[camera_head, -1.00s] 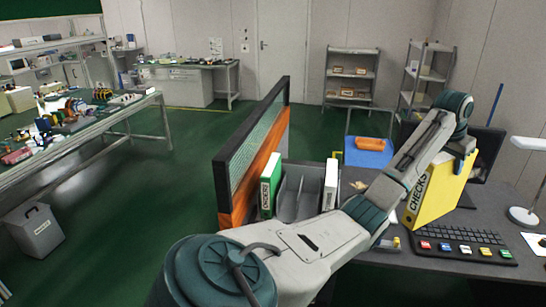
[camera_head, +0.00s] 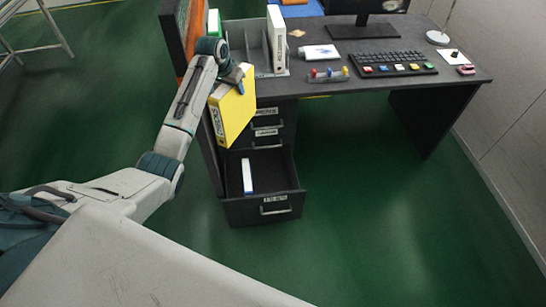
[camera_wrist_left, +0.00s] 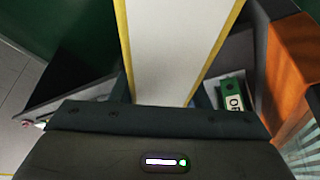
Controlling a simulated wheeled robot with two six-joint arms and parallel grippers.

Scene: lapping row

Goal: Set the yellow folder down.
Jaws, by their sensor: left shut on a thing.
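My left gripper (camera_head: 238,76) is shut on the yellow folder (camera_head: 236,108) by its upper edge. The folder hangs tilted in front of the desk's left end, over the drawer unit and above an open drawer (camera_head: 225,180). Its labelled spine faces lower left. In the left wrist view, the folder's pale face with yellow edges (camera_wrist_left: 180,45) runs up from the gripper, whose fingertips are hidden. A grey file rack (camera_head: 238,40) stands on the desk just behind, with a white binder (camera_head: 276,42) at its right and a green binder (camera_head: 214,22) at its left. My right gripper is out of view.
The dark desk (camera_head: 400,79) holds a keyboard (camera_head: 394,64), a monitor (camera_head: 366,7) and a small tray of colored items (camera_head: 327,76). The open drawer holds a slim white-and-blue item (camera_head: 247,176). An orange-sided partition borders the desk's left end. Green floor is clear in front.

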